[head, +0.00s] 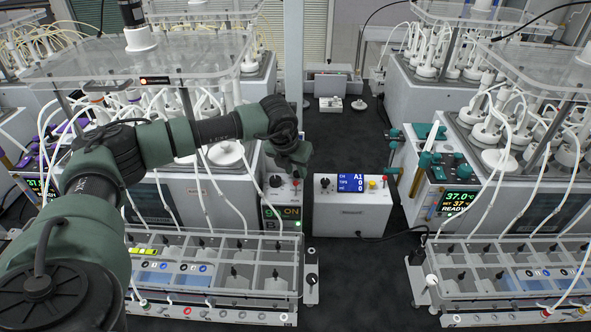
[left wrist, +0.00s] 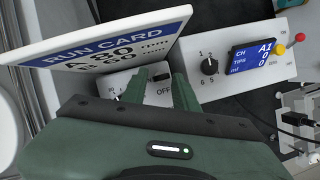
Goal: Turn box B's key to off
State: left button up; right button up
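My left gripper (head: 297,170) is just above that panel. In the left wrist view its two green fingers (left wrist: 160,82) are open and apart over the white panel. A small dark piece, probably the key (left wrist: 162,77), shows between the fingertips beside the printed word OFF. Contact and the key's exact angle cannot be told. My right gripper is not in view.
A run card (left wrist: 110,42) stands close beside the fingers in the left wrist view. A white box with a blue A1 display (head: 352,184) and a dial is to the right. Racks with compartments (head: 215,310) lie in front. Dark floor (head: 345,130) is free behind the white box.

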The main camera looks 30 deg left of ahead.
pick_arm(q)
jog(key=shift+s+r+b, duration=0.15)
jog(key=shift+r+b, duration=0.15)
jog(key=shift+r, duration=0.1)
jog(key=b+v, duration=0.2)
jog(key=v, duration=0.5)
